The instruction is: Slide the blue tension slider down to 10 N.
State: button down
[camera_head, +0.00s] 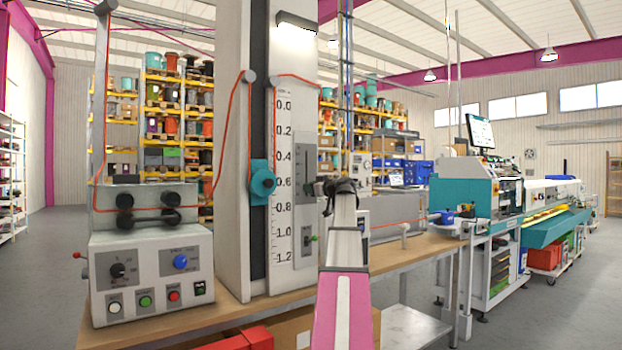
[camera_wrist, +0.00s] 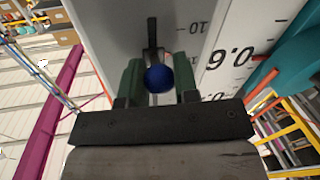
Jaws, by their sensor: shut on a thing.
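The blue tension slider shows in the wrist view as a round blue knob (camera_wrist: 158,78) on a dark stem in a slot. My gripper (camera_wrist: 159,68) is shut on it, with one green finger on each side. A small printed scale (camera_wrist: 198,27) with a 10 mark runs beside the slot; I cannot tell the exact reading. In the head view my gripper (camera_head: 328,187) is at the grey slider panel (camera_head: 304,165) on the tall white column. My gripper and arm hide the blue knob there.
A large printed scale (camera_head: 283,180) and a teal carriage (camera_head: 262,183) are on the column, left of the panel. A control box (camera_head: 150,280) stands on the wooden bench at left. A teal machine (camera_head: 480,185) is at right.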

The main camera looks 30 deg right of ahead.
aim_at(305, 194)
jog(key=shift+f, duration=1.55)
jog(key=c, duration=0.9)
grip_release()
jog(key=shift+o, duration=0.2)
jog(key=v, duration=1.1)
